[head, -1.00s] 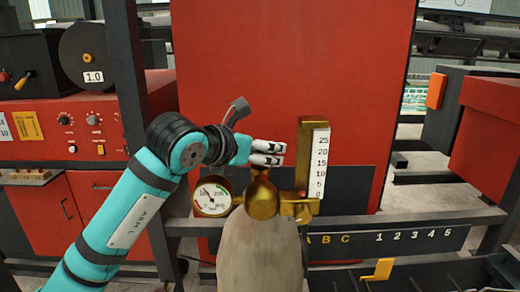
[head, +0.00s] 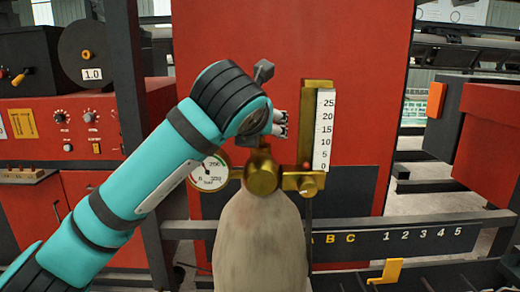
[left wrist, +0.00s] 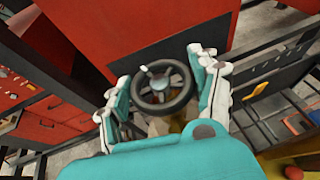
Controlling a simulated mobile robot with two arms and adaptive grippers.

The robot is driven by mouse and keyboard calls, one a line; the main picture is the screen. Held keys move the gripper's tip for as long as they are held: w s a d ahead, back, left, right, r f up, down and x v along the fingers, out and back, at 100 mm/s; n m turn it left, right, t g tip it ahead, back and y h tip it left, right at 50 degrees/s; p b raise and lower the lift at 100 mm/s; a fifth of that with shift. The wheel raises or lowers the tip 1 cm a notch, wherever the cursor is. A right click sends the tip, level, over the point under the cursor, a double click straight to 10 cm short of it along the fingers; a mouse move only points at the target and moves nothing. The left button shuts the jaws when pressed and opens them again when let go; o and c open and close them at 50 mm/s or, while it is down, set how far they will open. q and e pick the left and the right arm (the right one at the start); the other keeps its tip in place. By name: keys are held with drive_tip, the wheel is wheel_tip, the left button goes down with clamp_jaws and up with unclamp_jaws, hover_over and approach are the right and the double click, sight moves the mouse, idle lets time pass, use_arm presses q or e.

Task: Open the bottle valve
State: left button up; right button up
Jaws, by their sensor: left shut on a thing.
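The grey-beige bottle (head: 260,240) stands upright in the middle of the head view, with a brass valve body (head: 262,174) on top. A round pressure gauge (head: 212,172) is at its left; its needle is too small to read. A brass flow gauge (head: 324,130) with a 0 to 25 scale is at its right. My left gripper (head: 279,122) is just above the valve body. In the left wrist view, its fingers (left wrist: 160,75) are on both sides of a black handwheel (left wrist: 157,85), shut on its rim. The handwheel is hidden in the head view. My right gripper is not in view.
A large red cabinet (head: 230,50) stands close behind the bottle. A dark rail marked A B C and 1 to 5 (head: 410,240) runs at the right, with a yellow hook (head: 387,271) below. A red control box (head: 60,125) with knobs is at the left.

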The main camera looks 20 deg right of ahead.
use_arm(q)
drive_tip(key=n+y+b, duration=0.1)
drive_tip(key=n+t+y+b, duration=0.1)
drive_tip(key=shift+f+y, duration=0.2)
drive_tip(key=shift+y, duration=0.1)
drive_tip(key=shift+r+n+y+b, duration=0.15)
drive_tip(key=shift+n+y+b, duration=0.55)
drive_tip(key=shift+n+y, duration=0.5)
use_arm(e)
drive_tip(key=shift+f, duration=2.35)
use_arm(q)
drive_tip(key=o, duration=1.2)
drive_tip(key=shift+w, duration=0.1)
drive_tip(key=shift+c, duration=0.2)
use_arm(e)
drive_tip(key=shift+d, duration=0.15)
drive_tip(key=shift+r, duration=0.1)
